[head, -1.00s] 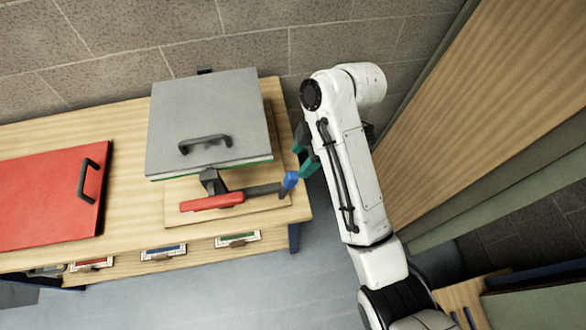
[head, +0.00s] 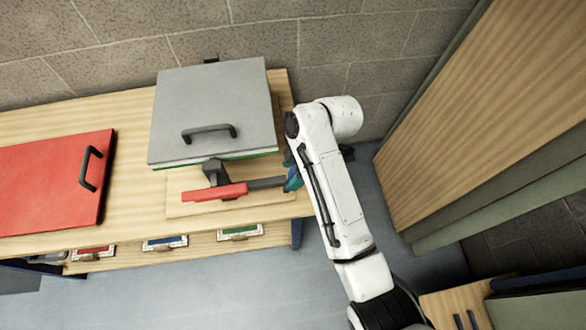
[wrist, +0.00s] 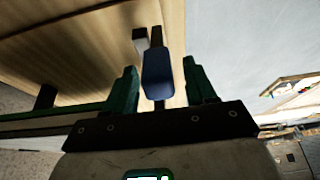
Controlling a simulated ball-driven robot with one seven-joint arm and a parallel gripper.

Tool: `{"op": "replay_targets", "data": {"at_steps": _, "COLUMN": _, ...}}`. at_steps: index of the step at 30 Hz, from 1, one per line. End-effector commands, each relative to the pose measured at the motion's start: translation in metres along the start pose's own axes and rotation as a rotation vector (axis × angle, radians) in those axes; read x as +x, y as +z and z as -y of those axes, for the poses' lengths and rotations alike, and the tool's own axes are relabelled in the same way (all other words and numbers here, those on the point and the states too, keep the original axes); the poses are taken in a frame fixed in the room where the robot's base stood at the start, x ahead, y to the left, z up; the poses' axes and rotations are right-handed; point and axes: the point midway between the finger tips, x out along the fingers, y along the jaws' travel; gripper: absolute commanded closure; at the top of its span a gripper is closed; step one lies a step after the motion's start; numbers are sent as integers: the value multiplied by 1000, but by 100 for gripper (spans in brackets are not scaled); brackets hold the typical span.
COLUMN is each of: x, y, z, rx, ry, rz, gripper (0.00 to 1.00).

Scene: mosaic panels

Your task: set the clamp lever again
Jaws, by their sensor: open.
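The clamp has a red bar (head: 214,193), a dark block (head: 215,172) and a grey lever arm (head: 266,183) pointing right, at the front of the wooden board. The lever's blue handle (wrist: 158,75) shows in the wrist view between the two green fingers of my gripper (wrist: 162,88). My gripper (head: 294,178) is open around the handle, with a gap visible on each side of it. In the head view my arm partly hides the handle and the fingers.
A grey hinged panel (head: 212,105) with a black handle lies behind the clamp. A red panel (head: 50,185) lies at the left of the wooden table. A large wooden panel (head: 480,120) stands on the right.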

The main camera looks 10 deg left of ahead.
Motion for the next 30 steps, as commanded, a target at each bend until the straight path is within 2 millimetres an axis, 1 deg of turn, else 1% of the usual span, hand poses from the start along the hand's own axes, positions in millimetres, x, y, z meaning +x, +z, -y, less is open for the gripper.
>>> {"op": "replay_targets", "data": {"at_steps": 1, "x": 0, "y": 0, "z": 0, "rx": 0, "ry": 0, "rz": 0, "gripper": 45}}
{"op": "replay_targets", "data": {"at_steps": 2, "x": 0, "y": 0, "z": 0, "rx": 0, "ry": 0, "rz": 0, "gripper": 48}}
{"op": "replay_targets", "data": {"at_steps": 18, "x": 0, "y": 0, "z": 0, "rx": 0, "ry": -1, "rz": 0, "gripper": 99}}
{"op": "replay_targets", "data": {"at_steps": 30, "x": -1, "y": 1, "z": 2, "rx": 1, "ry": -1, "rz": -8, "gripper": 100}}
